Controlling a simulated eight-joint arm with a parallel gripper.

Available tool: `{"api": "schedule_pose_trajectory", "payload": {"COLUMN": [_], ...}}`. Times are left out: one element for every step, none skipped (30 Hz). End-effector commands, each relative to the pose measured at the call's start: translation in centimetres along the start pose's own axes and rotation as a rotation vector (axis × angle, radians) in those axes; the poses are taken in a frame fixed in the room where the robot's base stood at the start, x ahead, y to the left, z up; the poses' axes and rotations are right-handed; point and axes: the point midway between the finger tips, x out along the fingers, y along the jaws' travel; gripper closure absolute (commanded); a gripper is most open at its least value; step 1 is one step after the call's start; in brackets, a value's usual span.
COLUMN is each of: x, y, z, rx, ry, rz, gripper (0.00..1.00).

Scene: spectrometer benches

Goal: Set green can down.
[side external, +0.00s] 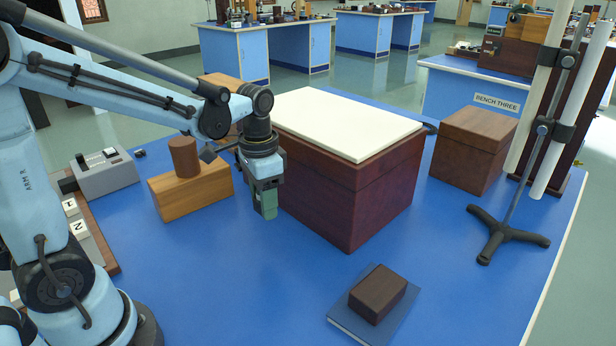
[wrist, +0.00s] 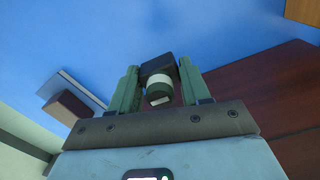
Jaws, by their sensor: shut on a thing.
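My gripper (side external: 267,197) hangs over the blue bench top (side external: 230,290), just left of the large dark red box, with its tip pointing down. In the wrist view, my gripper (wrist: 157,78) has its two green fingers on either side of a small can (wrist: 159,84) with green, white and dark parts. I take this as the green can, held between the fingers. In the side view the can cannot be told apart from the green fingers. The gap below it looks clear, but its exact height is hard to judge.
The dark red box (side external: 345,208) with a cream top stands right of my gripper. A wooden block (side external: 205,195) bearing a brown cylinder (side external: 184,157) is to the left. A blue book (side external: 345,317) with a dark block (side external: 377,294) lies at front right. The front middle bench is free.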

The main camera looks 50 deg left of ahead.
Motion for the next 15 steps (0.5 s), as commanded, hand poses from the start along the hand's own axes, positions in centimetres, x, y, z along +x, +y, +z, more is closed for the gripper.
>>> {"api": "schedule_pose_trajectory", "payload": {"x": [0.7, 1.1, 1.6, 1.9, 2.3, 2.8, 3.1, 3.5, 3.8, 4.0, 4.2, 4.5, 4.6, 4.7, 4.8], "y": [-1.2, -1.9, -2.7, -3.4, -4.0, -4.8, -5.3, -5.8, -6.4, -6.8, -7.2, -7.5, -7.7, -7.9, -8.0], "z": [0.0, 0.1, 0.0, 0.1, 0.1, 0.1, 0.1, 0.1, 0.2, 0.1, 0.2, 0.2, 0.2, 0.2, 0.2], "rx": [-0.008, -0.008, -0.007, -0.008, -0.007, -0.007, -0.007, -0.007, -0.005, -0.006, -0.004, -0.003, -0.003, -0.003, -0.002], "ry": [0.0, 0.0, 0.0, 0.0, 0.0, 0.0, 0.0, 0.0, 0.0, 0.0, 0.0, 0.0, 0.0, 0.0, 0.0], "rz": [0.0, 0.0, 0.0, 0.0, 0.0, 0.0, 0.0, 0.0, 0.0, 0.0, 0.0, 0.0, 0.0, 0.0, 0.0], "gripper": [0.83, 0.83, 0.83, 0.83, 0.83, 0.83, 0.83, 0.83, 0.83, 0.83, 0.83, 0.83, 0.83, 0.83, 0.83]}}
